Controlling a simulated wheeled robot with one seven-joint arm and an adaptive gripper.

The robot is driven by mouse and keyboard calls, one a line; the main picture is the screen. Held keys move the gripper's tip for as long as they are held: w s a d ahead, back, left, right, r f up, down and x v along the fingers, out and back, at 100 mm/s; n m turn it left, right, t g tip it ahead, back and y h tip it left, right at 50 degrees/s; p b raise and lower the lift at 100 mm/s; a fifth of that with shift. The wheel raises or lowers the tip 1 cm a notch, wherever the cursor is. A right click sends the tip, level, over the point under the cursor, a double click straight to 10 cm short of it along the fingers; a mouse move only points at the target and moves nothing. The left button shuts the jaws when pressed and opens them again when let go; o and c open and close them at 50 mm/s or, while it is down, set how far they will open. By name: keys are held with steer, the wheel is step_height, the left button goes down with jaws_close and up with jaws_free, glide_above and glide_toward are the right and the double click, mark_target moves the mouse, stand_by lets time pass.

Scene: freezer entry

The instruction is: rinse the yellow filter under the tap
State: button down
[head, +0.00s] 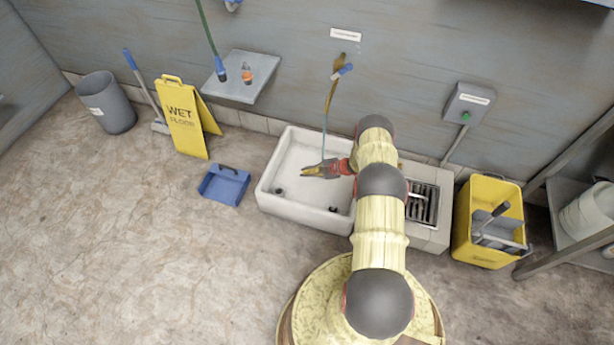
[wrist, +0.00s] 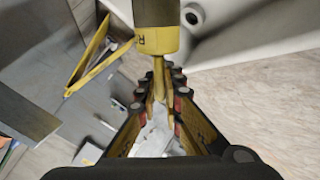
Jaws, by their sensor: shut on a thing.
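My gripper (head: 328,169) is over the white sink basin (head: 274,165). In the wrist view my gripper (wrist: 160,88) is shut on the narrow yellow stem of the yellow filter (wrist: 157,42), whose wider yellow end with a grey part points away from the fingers. In the head view the filter is small and partly hidden by the fingers.
A yellow wet-floor sign (head: 183,118) and blue dustpan (head: 224,185) are left of the sink. A grated drain unit (head: 422,203) and yellow mop bucket (head: 487,222) are to the right.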

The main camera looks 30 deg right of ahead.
steer(key=shift+a+f, duration=0.15)
steer(key=shift+a, duration=0.3)
steer(key=shift+s+a+n+y, duration=0.25)
steer(key=shift+a+n+y, duration=0.05)
steer(key=s+a+r+p, duration=0.6)
steer(key=s+a+p, duration=0.1)
steer(key=a, duration=0.2)
steer(key=shift+s+a, duration=0.15)
steer(key=shift+s, duration=0.05)
stand_by(0.5)
